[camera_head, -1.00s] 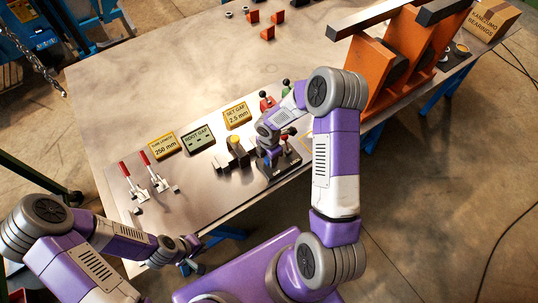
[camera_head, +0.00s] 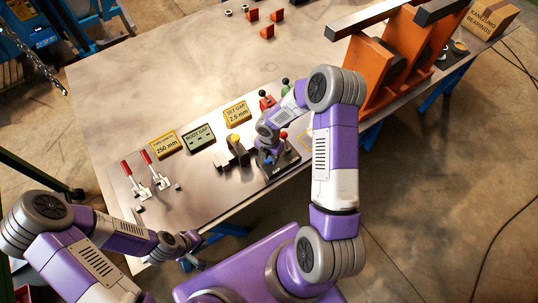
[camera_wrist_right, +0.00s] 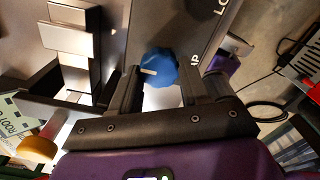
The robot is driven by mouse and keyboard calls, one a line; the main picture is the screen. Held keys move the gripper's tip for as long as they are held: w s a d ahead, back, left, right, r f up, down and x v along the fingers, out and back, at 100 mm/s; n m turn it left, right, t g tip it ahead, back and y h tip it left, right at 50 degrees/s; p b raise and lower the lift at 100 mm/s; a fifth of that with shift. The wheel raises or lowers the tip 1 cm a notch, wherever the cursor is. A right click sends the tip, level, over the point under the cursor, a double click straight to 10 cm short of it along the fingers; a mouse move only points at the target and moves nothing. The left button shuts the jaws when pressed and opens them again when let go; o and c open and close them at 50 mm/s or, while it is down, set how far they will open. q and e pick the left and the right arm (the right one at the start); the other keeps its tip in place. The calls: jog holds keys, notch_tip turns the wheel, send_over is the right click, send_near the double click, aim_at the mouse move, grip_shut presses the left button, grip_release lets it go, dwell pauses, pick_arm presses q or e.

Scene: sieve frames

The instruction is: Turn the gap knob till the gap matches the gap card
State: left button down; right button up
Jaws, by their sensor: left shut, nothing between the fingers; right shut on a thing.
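The gap card (camera_head: 237,114) is yellow and reads "SET GAP 2.5 mm". Left of it, the greenish root gap display (camera_head: 199,138) shows only dashes. The gap knob (camera_wrist_right: 160,68) is blue with a pale pointer mark; it sits between the fingers of my right gripper (camera_wrist_right: 172,86), which is shut on it. In the head view my right wrist hides the knob on its dark base (camera_head: 284,164). My left gripper (camera_head: 193,256) is shut and empty, in front of the table's near edge.
Two red-handled toggle clamps (camera_head: 153,170) stand at the table's near left. A yellow tube length card (camera_head: 163,145) reads 250 mm. A yellow-topped fixture (camera_head: 236,140) stands left of my right wrist. A large orange frame (camera_head: 385,65) stands at right. The table's far left is clear.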

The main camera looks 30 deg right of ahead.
jog(key=o, duration=1.1)
jog(key=shift+c, duration=0.2)
notch_tip(320, 180, up, 8)
jog(key=shift+f+p, duration=0.2)
jog(key=shift+p, duration=0.3)
